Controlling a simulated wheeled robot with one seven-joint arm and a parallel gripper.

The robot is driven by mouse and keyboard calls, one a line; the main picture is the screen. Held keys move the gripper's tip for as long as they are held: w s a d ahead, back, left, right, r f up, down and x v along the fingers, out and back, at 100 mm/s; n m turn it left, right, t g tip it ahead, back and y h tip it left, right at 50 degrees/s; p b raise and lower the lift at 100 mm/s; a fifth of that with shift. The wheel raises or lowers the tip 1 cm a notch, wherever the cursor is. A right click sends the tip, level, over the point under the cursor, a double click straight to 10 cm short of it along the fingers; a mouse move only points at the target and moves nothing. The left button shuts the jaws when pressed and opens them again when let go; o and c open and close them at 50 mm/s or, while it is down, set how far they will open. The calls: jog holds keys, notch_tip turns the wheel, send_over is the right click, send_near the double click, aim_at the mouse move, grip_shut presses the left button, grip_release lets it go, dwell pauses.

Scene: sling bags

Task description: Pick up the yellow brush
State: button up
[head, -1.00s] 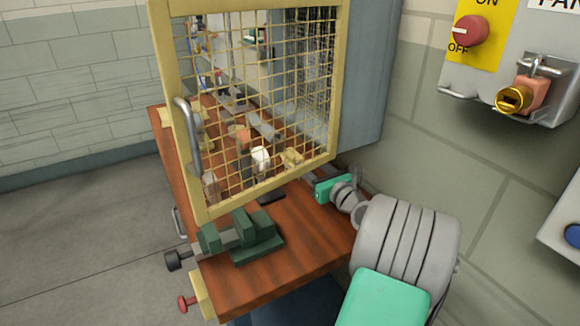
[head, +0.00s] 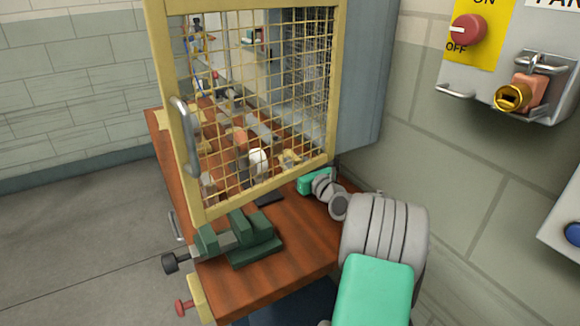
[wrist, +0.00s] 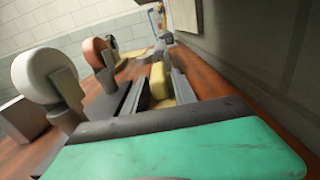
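A yellow block-like thing, likely the brush (wrist: 160,82), lies ahead of my gripper in the wrist view. It also shows as a yellowish shape behind the mesh in the head view (head: 289,159). My gripper (wrist: 163,68) is open, its two grey fingers apart, with the yellow thing between them in the picture. A gap shows beside the left finger; I cannot tell whether the right finger touches. In the head view my gripper's green hand is low over the bench beside the mesh, and its fingertips are hidden.
A yellow-framed mesh door (head: 190,200) stands over the wooden bench (head: 300,250). A green vise (head: 250,240) sits at the front. A white wheel (wrist: 36,76) and an orange wheel (wrist: 95,50) stand left of my gripper. A wall is close on the right.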

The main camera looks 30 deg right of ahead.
grip_shut()
jog(key=shift+r, duration=0.15)
dwell(0.4)
